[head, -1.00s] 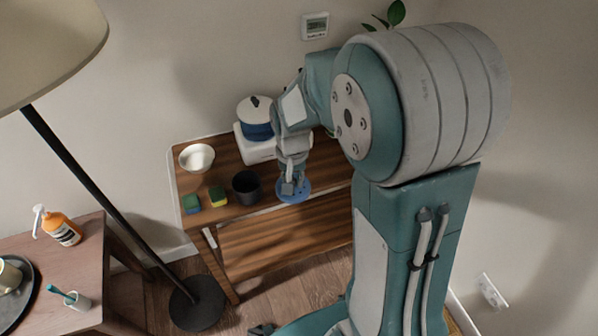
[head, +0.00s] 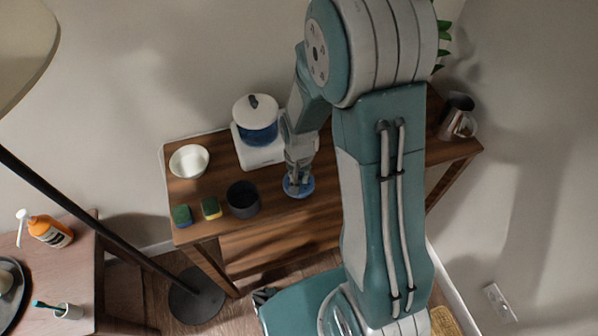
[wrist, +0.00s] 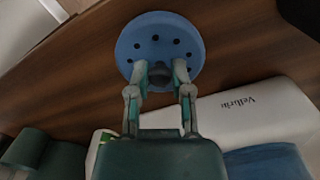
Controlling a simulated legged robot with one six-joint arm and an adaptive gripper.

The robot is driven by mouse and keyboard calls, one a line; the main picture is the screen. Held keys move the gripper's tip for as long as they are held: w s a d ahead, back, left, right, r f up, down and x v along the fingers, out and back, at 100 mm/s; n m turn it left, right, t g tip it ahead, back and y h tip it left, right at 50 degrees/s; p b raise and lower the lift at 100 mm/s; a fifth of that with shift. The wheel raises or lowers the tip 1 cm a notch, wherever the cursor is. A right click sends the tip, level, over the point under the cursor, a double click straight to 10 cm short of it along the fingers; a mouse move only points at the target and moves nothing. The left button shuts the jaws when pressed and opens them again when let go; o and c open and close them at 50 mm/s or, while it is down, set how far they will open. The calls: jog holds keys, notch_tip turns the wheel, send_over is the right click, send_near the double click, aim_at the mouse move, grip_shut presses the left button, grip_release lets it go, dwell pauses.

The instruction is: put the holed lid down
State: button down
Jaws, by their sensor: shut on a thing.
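The holed lid is a blue disc with small dark holes; it shows in the wrist view (wrist: 137,48) and, partly covered, in the head view (head: 306,188). My gripper (wrist: 160,74) is shut on the dark knob at the lid's middle. In the head view my gripper (head: 297,184) points down over the front part of the wooden table (head: 345,180), right of the dark cup (head: 243,199). The lid is level and at or just above the wood; I cannot tell whether it touches.
Behind the lid stands a white appliance (head: 262,155) with a blue pot (head: 258,134) under a white lid (head: 255,110). A white bowl (head: 189,161) and two sponges (head: 182,215) (head: 211,207) are at the left. A metal pitcher (head: 457,117) stands far right.

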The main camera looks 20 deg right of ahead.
jog(key=shift+s+d+f, duration=0.15)
jog(key=shift+d+f, duration=0.15)
jog(key=shift+f, duration=0.4)
jog(key=shift+a, duration=0.2)
jog(key=c, duration=0.5)
grip_release()
jog(key=shift+a, duration=0.2)
jog(key=shift+c, duration=0.2)
jog(key=shift+d, duration=0.15)
jog(key=shift+d, duration=0.1)
